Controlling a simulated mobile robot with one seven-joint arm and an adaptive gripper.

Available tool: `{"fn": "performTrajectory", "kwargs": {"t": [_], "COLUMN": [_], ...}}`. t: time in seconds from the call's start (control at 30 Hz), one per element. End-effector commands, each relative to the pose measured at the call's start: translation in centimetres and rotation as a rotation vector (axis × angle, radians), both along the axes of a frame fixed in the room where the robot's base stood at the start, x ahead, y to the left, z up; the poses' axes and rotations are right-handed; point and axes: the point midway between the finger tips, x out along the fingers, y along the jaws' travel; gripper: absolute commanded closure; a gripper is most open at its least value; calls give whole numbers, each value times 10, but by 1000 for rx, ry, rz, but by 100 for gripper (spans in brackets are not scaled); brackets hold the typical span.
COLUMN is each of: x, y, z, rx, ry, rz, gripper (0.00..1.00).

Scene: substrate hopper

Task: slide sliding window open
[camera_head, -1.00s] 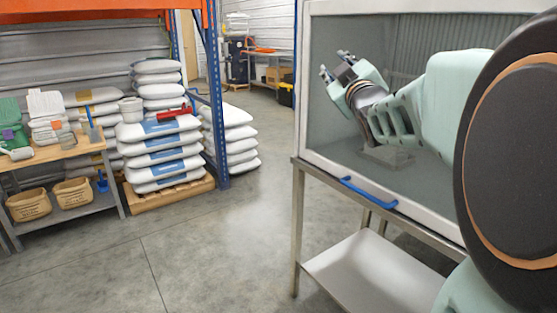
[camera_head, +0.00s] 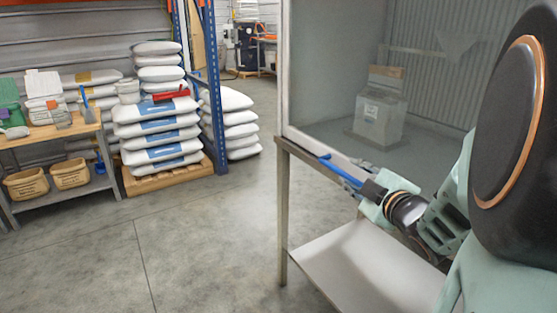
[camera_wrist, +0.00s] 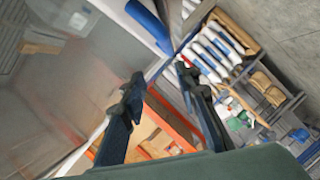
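The sliding window (camera_head: 340,85) is a large clear pane in a pale frame on the cabinet at the right of the head view. A blue bar handle (camera_head: 336,168) runs along its lower edge. The pane appears down over the front. My gripper (camera_head: 362,187) is low at the handle's right end, and part of the handle is hidden by it. In the wrist view, my gripper's (camera_wrist: 158,78) two dark fingers are apart with nothing seen between them. The blue handle (camera_wrist: 150,24) lies just beyond the fingertips; I cannot tell whether they touch.
A grey box-like container with a label (camera_head: 379,120) stands inside the cabinet. A metal stand with a lower shelf (camera_head: 345,262) carries the cabinet. Stacked sacks (camera_head: 157,132), a blue rack post (camera_head: 213,90) and a bench (camera_head: 50,130) are at left. The floor between is clear.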

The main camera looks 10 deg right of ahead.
Motion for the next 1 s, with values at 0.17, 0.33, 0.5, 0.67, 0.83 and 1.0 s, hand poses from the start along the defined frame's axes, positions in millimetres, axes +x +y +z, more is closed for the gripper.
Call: {"fn": "performTrajectory", "kwargs": {"t": [0.17, 0.33, 0.5, 0.67, 0.83, 1.0], "x": [-8, 5, 37, 66, 87, 96], "y": [5, 6, 7, 7, 7, 7], "z": [-18, -24, -31, -37, -40, -41], "rx": [0, -1, 0, 1, -1, 0], "ry": [21, 23, 22, 22, 21, 21], "rz": [14, 20, 20, 18, 17, 16], "gripper": [71, 71, 71, 71, 71, 71]}}
